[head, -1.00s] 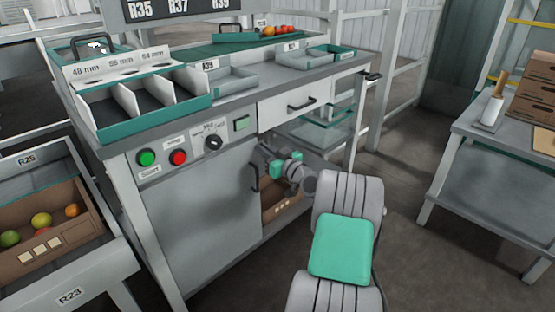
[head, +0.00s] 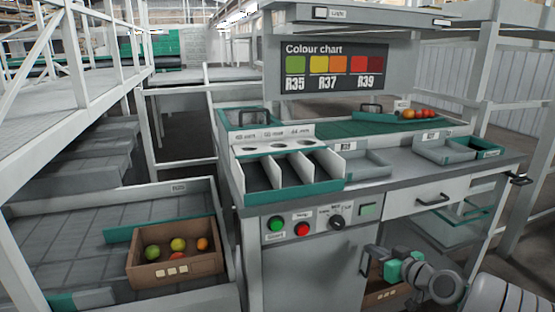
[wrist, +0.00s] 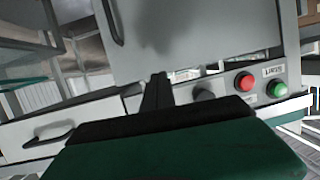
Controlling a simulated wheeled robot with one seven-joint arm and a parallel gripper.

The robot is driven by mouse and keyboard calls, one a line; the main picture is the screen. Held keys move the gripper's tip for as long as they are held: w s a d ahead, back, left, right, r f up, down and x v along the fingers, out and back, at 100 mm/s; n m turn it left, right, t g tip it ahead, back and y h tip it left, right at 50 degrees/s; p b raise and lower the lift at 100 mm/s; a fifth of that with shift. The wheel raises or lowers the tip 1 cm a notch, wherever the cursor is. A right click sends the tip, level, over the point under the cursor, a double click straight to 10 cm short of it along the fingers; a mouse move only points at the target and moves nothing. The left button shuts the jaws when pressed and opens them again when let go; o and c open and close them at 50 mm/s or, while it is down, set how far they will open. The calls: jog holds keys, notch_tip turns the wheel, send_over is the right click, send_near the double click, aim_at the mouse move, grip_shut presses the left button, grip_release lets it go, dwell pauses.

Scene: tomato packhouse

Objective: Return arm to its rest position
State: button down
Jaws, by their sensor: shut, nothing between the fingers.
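My arm shows at the lower right of the head view, in front of the grading bench (head: 420,180). The hand end is beside the bench's lower front, below the drawer, and its fingertips are hard to make out there. In the wrist view my gripper (wrist: 157,93) is shut and empty, its dark fingers together above the green hand body. Beyond it the wrist view shows the bench front upside down, with a grey door (wrist: 195,40), a red button (wrist: 244,81) and a green button (wrist: 278,89). Nothing is held.
A three-slot sorting tray (head: 325,190) and several shallow trays stand on the bench. A drawer (head: 405,202) with a protruding handle is near my arm. A cardboard box (head: 150,283) of tomatoes sits on the left-hand rack. A colour chart (head: 333,68) hangs behind the bench.

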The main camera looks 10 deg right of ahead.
jog(key=s+a+r+g+p, duration=0.2)
jog(key=a+r+g+p, duration=0.1)
jog(key=a+r+p, duration=0.5)
jog(key=s+a+r+g+p, duration=0.3)
jog(key=a+r+g+p, duration=0.15)
jog(key=a+r, duration=0.4)
jog(key=s+a+r+m+g+h+p, duration=0.1)
jog(key=s+a+r+p, duration=0.2)
jog(key=s+r+p, duration=0.2)
jog(key=s+a+r+m+g+h+p, duration=0.1)
jog(key=s+a+r+g+h+p, duration=0.1)
jog(key=s+a+r+p, duration=0.2)
jog(key=s+p, duration=0.3)
jog(key=s, duration=0.4)
jog(key=shift+s+r, duration=0.35)
jog(key=shift+r, duration=0.05)
jog(key=shift+a+g, duration=0.1)
jog(key=shift+g, duration=0.15)
